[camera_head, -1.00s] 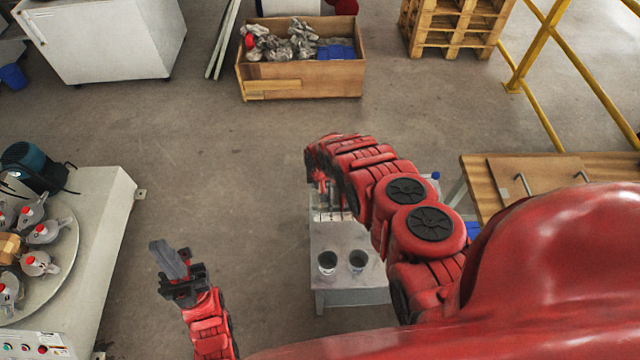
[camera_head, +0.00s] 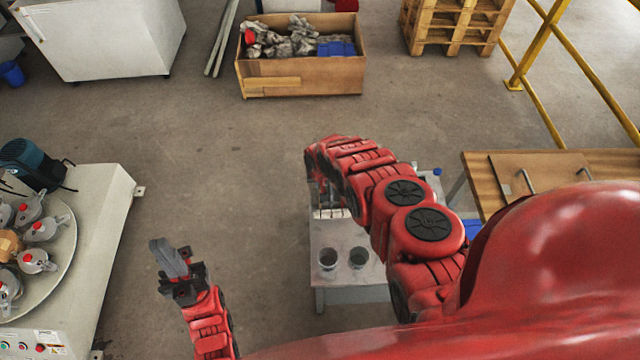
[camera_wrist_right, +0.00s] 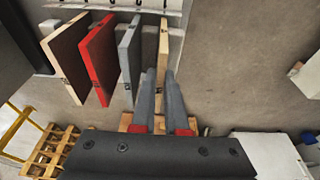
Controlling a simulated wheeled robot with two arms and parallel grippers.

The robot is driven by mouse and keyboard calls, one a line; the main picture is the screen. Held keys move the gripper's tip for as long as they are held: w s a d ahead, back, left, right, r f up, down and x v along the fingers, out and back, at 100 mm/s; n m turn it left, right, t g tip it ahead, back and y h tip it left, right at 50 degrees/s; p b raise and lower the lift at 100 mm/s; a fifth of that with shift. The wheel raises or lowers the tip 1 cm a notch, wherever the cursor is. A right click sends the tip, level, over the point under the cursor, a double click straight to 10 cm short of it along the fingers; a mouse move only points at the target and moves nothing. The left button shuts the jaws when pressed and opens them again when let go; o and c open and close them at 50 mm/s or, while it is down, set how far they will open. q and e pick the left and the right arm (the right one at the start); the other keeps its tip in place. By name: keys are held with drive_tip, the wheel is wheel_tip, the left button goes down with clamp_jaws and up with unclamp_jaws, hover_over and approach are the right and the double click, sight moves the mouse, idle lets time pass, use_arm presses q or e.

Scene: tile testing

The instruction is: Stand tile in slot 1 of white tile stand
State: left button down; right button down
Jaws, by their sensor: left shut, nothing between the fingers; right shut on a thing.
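In the right wrist view my right gripper (camera_wrist_right: 160,78) is shut on the lower edge of a thin tan tile (camera_wrist_right: 163,45). To its left are a grey tile (camera_wrist_right: 129,55), a red tile (camera_wrist_right: 98,60) and a dark brown tile (camera_wrist_right: 66,55), side by side with gaps. The white tile stand (camera_wrist_right: 150,4) runs along the top edge of that view; slot numbers are not readable. My left gripper (camera_head: 168,262) is shut and empty over open floor.
The stand is on a small grey table (camera_head: 345,296) with two cups (camera_head: 328,260) near its front. A wooden bench (camera_head: 475,180) is to the right. A machine with a round turntable (camera_head: 60,255) is at left. The floor between is clear.

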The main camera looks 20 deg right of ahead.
drive_tip(key=c, duration=0.9)
unclamp_jaws()
drive_tip(key=shift+o, duration=0.2)
drive_tip(key=shift+r, duration=0.1)
drive_tip(key=shift+v, duration=1.6)
drive_tip(key=p+v, duration=0.1)
drive_tip(key=v, duration=0.3)
drive_tip(key=shift+r, duration=0.1)
drive_tip(key=p+v, duration=0.9)
drive_tip(key=p, duration=0.3)
drive_tip(key=shift+s+r+p, duration=0.3)
drive_tip(key=shift+r, duration=0.1)
